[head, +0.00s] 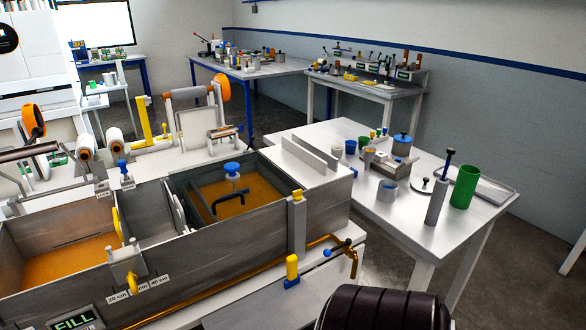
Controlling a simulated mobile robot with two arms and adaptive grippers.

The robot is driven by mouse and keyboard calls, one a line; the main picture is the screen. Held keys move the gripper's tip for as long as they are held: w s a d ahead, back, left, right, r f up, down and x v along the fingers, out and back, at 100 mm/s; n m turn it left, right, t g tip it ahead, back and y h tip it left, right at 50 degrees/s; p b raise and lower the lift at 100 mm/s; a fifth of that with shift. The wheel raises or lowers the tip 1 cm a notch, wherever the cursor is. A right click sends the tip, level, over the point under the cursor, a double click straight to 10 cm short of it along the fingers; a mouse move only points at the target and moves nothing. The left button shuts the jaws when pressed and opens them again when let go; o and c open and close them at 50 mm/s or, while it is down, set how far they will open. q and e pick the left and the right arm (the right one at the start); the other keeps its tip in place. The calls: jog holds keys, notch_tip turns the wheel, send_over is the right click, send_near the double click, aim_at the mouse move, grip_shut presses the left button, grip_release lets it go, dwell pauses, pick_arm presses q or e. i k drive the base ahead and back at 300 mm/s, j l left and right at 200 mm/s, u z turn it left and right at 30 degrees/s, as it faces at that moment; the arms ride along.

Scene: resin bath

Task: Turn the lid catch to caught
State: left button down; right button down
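A grey resin bath (215,262) with amber liquid in its compartments fills the left and middle of the head view. I cannot tell for sure which part is the lid catch. A grey post with a yellow top (297,196) stands at the bath's front right. A yellow handle on a blue base (291,267) sits lower in front of it. A grey bracket with a yellow peg (127,262) hangs on the front wall. A blue knob (232,168) tops a fitting over the right compartment. Neither gripper is in view.
A copper pipe with a blue-handled valve (338,248) runs along the bath's front. On the right, a white table (385,205) carries a green cup (465,187), a grey cylinder (437,203) and small pots. A green FILL display (75,318) is at lower left.

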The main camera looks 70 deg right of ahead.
aim_at(298, 193)
jog(key=k+j+z, duration=0.1)
jog(key=z, duration=1.95)
